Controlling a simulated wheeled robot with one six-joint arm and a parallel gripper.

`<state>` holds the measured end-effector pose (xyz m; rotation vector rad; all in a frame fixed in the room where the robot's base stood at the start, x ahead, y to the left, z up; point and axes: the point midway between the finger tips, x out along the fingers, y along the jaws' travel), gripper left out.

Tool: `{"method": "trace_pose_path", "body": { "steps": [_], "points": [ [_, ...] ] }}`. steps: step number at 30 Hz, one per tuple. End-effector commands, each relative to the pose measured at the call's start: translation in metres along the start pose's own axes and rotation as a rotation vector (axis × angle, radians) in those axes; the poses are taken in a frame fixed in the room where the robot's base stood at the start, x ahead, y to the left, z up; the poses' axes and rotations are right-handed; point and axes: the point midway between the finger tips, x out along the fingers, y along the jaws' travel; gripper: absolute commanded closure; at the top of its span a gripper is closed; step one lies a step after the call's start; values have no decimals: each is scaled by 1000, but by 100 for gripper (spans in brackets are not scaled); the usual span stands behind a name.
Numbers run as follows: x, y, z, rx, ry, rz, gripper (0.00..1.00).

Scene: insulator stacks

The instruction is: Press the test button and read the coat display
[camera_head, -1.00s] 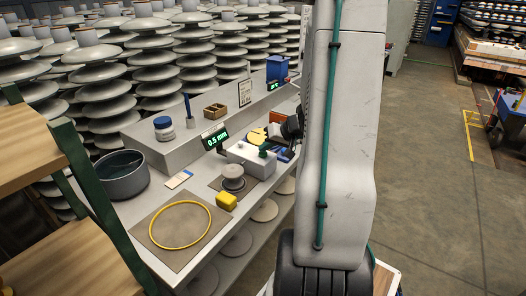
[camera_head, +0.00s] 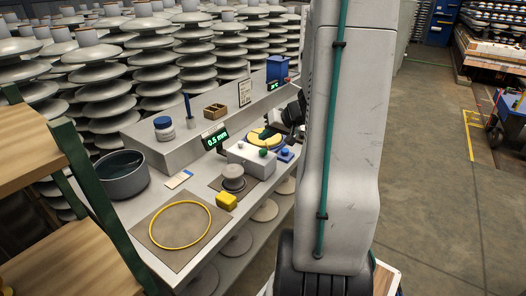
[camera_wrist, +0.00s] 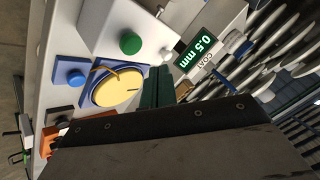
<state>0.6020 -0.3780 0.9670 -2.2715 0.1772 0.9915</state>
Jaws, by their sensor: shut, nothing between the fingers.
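The coat display (camera_head: 215,140) is lit and reads 0.5 mm in green. In the wrist view the display (camera_wrist: 195,52) shows the same reading above the word COAT. A green button (camera_head: 263,153) stands on a white box (camera_head: 247,163); it also shows in the wrist view (camera_wrist: 130,43). A blue block with a blue knob (camera_head: 286,154) sits beside the box. I cannot read which button is marked test. My gripper (camera_wrist: 157,84) is shut and empty, apart from the green button, near a yellow disc on a blue base (camera_wrist: 117,87). In the head view my arm partly hides it.
A grey round piece (camera_head: 233,178), a yellow block (camera_head: 226,201) and a yellow ring on a mat (camera_head: 180,225) lie on the bench. A dark pot (camera_head: 123,176) stands at left. Insulator stacks (camera_head: 85,87) rise behind the bench. An orange item (camera_wrist: 50,138) is near my gripper.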

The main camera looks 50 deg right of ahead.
Motion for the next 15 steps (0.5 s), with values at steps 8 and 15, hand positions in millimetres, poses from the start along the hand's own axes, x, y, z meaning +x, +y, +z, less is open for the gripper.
{"method": "trace_pose_path", "body": {
  "steps": [8,15],
  "points": [
    [-16,-12,-12,-2,2,0,100],
    [-17,-13,-13,0,0,0,100]
  ]
}}
